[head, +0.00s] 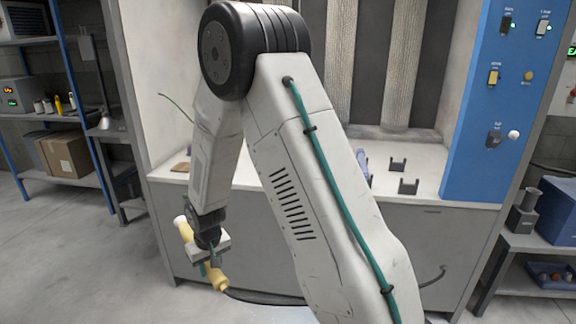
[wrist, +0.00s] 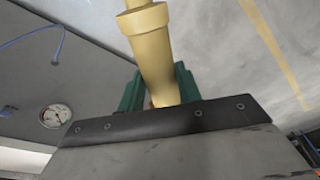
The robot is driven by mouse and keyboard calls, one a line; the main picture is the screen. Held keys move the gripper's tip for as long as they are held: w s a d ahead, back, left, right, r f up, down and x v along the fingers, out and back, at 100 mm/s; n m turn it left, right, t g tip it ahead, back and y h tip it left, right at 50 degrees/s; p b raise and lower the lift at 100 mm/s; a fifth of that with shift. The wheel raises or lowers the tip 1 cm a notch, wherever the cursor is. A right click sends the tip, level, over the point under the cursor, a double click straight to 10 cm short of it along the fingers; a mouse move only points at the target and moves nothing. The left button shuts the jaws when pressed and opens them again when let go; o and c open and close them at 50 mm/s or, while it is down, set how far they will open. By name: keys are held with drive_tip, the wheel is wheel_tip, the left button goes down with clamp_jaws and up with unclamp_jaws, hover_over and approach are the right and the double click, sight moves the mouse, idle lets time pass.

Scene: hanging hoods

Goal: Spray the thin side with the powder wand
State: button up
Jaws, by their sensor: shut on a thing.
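The powder wand (head: 217,277) is a pale yellow tube with a cream end. It is held slanted in front of the spray booth, below its ledge. My gripper (head: 212,256) is shut around the middle of the wand. In the wrist view the wand (wrist: 150,55) runs up out of the picture between the green fingers (wrist: 158,92). A black hose (head: 262,298) trails right from the wand's lower end. No hanging hood or thin side can be made out; my arm hides much of the booth.
The booth's ledge (head: 425,178) carries dark grey cradles (head: 408,187) and a purple item (head: 365,166), partly hidden. A blue control panel (head: 497,100) stands right. Shelves (head: 62,180) stand left, a side table (head: 540,260) right. The left floor (head: 80,265) is clear. A gauge (wrist: 55,116) shows in the wrist view.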

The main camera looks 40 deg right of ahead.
drive_tip(key=s+d+r+m, duration=0.2)
drive_tip(key=d+r, duration=0.3)
drive_tip(key=r, duration=0.4)
drive_tip(key=s+d+r+m+h, duration=0.1)
drive_tip(key=d+r+m, duration=0.3)
drive_tip(key=r, duration=0.5)
drive_tip(key=s+d+r+m, duration=0.4)
drive_tip(key=d+r, duration=0.2)
drive_tip(key=r, duration=0.4)
drive_tip(key=shift+g+h, duration=0.3)
drive_tip(key=shift+a, duration=0.1)
